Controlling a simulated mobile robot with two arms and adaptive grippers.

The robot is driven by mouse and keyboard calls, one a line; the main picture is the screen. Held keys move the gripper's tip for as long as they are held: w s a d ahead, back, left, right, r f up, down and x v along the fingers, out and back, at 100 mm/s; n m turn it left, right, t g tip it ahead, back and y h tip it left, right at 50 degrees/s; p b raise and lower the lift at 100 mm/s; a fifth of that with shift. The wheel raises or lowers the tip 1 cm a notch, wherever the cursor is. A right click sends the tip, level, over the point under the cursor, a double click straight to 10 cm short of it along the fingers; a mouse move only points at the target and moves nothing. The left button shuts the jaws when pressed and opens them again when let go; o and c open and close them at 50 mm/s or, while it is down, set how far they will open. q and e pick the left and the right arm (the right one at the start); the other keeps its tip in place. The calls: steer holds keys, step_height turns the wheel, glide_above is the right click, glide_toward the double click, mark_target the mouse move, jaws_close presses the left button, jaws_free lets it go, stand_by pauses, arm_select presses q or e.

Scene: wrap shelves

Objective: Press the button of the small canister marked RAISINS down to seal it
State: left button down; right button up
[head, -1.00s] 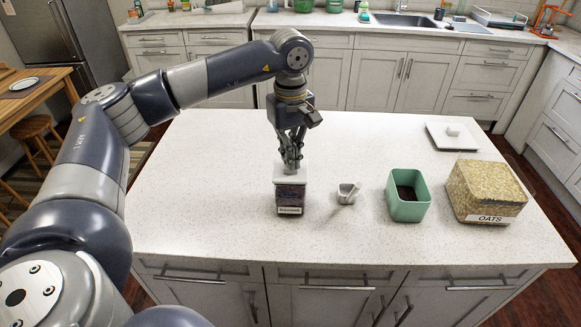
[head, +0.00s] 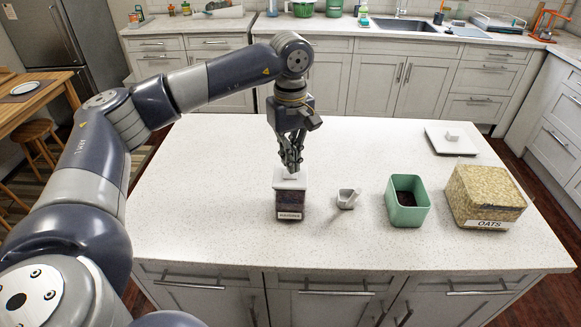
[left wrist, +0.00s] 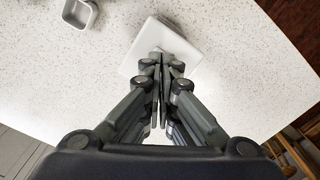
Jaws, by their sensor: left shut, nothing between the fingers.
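The small canister (head: 290,203) stands on the island, with a white lid, dark contents and a front label too small to read surely. A pale button (head: 290,176) sits on its lid, partly hidden by my fingers. My left gripper (head: 291,169) is shut and empty, pointing down right over the button. I cannot tell whether its tips touch the button. In the left wrist view the shut fingertips (left wrist: 162,62) lie over the white square lid (left wrist: 185,45) and cover most of the button. My right gripper is not in view.
A small pale scoop (head: 347,199), an open green canister (head: 407,203) with dark contents, and a big OATS canister (head: 485,196) without a lid stand to the right. A loose white lid (head: 452,141) lies behind them. The island's left part is clear.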

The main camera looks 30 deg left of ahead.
arm_select(q)
steer(key=shift+r+p, duration=1.55)
steer(key=shift+r, duration=1.1)
steer(key=shift+f, duration=0.15)
